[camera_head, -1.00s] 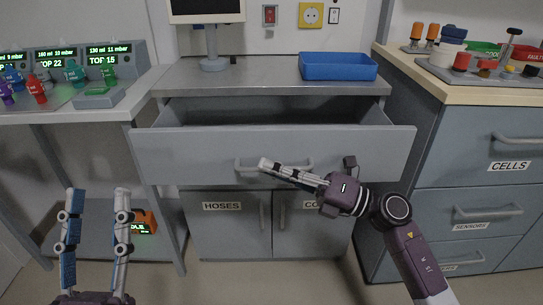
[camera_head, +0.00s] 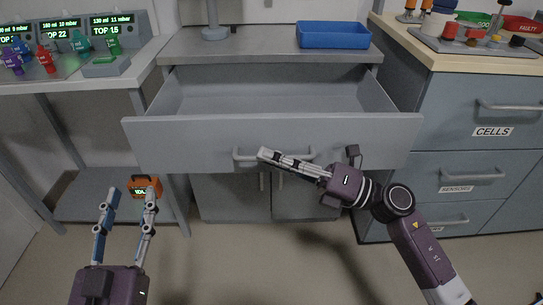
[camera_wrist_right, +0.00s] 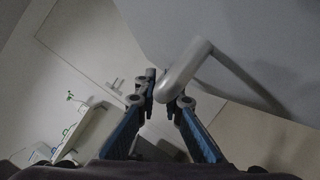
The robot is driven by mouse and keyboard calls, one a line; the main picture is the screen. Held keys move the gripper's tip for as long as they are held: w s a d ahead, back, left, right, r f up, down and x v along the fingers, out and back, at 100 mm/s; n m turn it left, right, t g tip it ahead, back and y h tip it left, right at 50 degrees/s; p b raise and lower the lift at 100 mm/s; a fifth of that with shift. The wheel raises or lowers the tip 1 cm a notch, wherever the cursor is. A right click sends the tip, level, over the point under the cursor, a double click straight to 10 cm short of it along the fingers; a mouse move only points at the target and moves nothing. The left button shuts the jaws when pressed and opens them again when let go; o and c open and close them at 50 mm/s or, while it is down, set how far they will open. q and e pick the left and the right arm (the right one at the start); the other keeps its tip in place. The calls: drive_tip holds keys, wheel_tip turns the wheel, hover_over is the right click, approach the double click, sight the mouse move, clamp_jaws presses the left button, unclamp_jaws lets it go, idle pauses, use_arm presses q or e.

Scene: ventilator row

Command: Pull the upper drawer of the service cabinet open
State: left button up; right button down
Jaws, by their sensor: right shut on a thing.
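The upper drawer (camera_head: 330,131) of the grey service cabinet (camera_head: 270,44) stands pulled well out, and its inside looks empty. Its bar handle (camera_head: 243,155) is on the drawer front. My right gripper (camera_head: 263,154) lies across the handle and is shut on it. In the right wrist view the handle (camera_wrist_right: 187,64) runs between the fingertips (camera_wrist_right: 166,92). My left gripper (camera_head: 130,189) is open and empty at the lower left, with its two fingers apart, away from the drawer.
A blue tray (camera_head: 333,36) sits on the cabinet top. Below the drawer are closed cabinet doors (camera_head: 230,197). A drawer unit labelled CELLS (camera_head: 470,140) stands close on the right. An orange device (camera_head: 146,184) is on a low shelf at the left. The floor in front is clear.

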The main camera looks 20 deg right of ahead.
drive_tip(key=c, duration=2.3)
unclamp_jaws()
drive_tip(key=v, duration=1.2)
